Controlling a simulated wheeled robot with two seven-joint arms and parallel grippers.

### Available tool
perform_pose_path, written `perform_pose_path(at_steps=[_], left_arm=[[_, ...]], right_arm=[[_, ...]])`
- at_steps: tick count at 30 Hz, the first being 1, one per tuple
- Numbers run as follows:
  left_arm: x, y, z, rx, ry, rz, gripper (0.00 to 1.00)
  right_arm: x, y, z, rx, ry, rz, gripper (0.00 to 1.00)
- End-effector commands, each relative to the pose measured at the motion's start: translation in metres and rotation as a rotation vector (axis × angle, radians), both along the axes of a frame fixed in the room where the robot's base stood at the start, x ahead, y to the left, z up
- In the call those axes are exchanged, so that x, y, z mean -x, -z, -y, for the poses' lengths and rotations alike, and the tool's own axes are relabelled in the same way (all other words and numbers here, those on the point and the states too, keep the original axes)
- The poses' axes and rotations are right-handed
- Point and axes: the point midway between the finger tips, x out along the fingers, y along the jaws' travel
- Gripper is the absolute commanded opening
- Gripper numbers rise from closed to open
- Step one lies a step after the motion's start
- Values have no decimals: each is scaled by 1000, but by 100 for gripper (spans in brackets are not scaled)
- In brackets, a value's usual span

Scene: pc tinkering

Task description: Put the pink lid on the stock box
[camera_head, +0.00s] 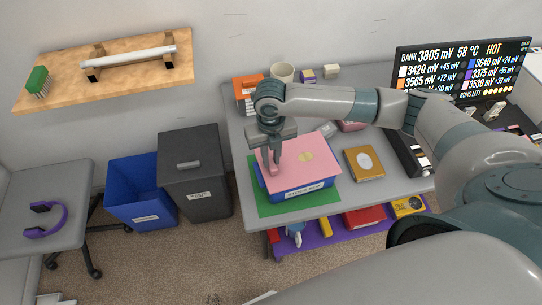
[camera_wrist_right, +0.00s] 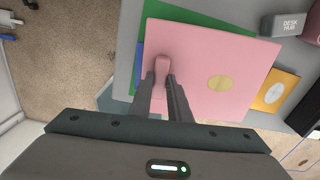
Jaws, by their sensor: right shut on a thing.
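The pink lid (camera_head: 312,147) is a flat plate with a pink handle and a pale gold oval mark. The blue stock box (camera_head: 300,190) stands on a green mat (camera_head: 262,205) at the table's front left corner. My right gripper (camera_head: 273,166) points down and is shut on the lid's handle; its fingers (camera_wrist_right: 163,78) flank that handle in the wrist view. The lid is over the box and hides its inside. A blue strip of the box (camera_wrist_right: 139,62) shows beyond the lid's left edge in the wrist view. I cannot tell whether the lid touches the rim. My left gripper is out of view.
A yellow-brown box (camera_head: 363,163) lies right of the stock box. An orange box (camera_head: 247,92), a cream mug (camera_head: 282,72) and a monitor (camera_head: 465,70) stand behind. Blue (camera_head: 140,190) and dark grey (camera_head: 195,170) bins stand left of the table.

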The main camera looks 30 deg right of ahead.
Motion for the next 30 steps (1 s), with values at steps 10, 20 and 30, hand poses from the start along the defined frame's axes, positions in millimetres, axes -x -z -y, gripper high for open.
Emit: perform_pose_path(at_steps=[10, 20, 30], left_arm=[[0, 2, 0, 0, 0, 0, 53], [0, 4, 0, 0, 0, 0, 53], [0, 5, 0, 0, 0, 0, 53]], right_arm=[[0, 5, 0, 0, 0, 0, 0], [0, 9, 0, 0, 0, 0, 0], [0, 12, 0, 0, 0, 0, 23]])
